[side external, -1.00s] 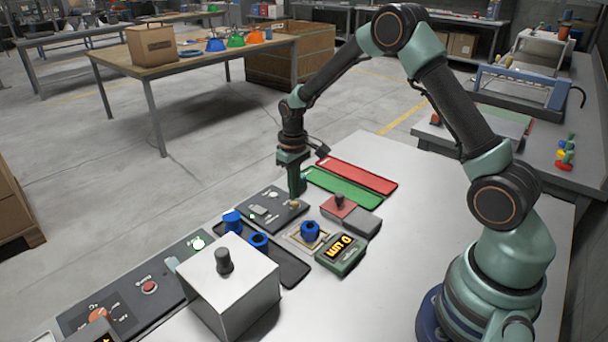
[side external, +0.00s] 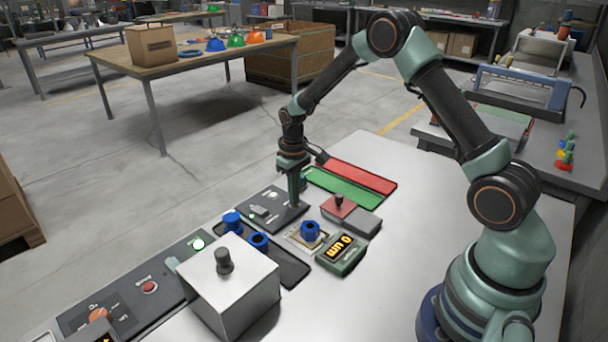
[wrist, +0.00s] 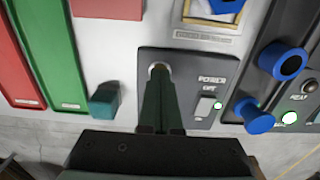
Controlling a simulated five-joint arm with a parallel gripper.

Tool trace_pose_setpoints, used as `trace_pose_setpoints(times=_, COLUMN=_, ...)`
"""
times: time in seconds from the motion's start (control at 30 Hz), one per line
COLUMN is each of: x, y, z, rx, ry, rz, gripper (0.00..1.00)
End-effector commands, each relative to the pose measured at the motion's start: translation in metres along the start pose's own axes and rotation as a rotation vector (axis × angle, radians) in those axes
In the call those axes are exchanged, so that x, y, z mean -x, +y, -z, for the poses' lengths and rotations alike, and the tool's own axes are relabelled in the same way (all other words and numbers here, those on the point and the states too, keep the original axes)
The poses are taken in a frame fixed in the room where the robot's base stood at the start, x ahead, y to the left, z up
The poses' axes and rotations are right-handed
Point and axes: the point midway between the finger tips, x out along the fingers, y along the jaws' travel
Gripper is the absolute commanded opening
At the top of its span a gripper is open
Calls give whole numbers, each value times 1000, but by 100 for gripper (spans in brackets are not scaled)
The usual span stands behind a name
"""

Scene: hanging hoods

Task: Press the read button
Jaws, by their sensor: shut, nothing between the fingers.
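My gripper (side external: 294,203) is shut and empty, pointing down at the far end of a dark control panel (side external: 266,200). In the wrist view my closed fingertips (wrist: 160,76) are at a round brass-coloured button (wrist: 157,67) left of the power switch. They partly cover it; I cannot tell whether it is pressed in. Any label on it is hidden. A gauge display (side external: 342,248) shows 0 um.
The power switch (wrist: 204,106) has a lit green light (wrist: 218,105) beside it. Green (side external: 343,188) and red (side external: 360,176) trays lie behind. A steel block (side external: 225,285) stands in front.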

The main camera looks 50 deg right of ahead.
Motion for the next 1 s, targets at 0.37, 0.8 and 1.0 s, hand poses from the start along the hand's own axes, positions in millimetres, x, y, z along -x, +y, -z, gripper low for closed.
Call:
trace_pose_setpoints(times=0.37, x=-4, y=0, z=0, rx=0, ry=1, rz=0, gripper=0)
trace_pose_setpoints(times=0.8, x=30, y=0, z=1, rx=0, ry=3, rz=0, gripper=0)
trace_pose_setpoints(times=1.0, x=49, y=0, z=1, rx=0, ry=3, rz=0, gripper=0)
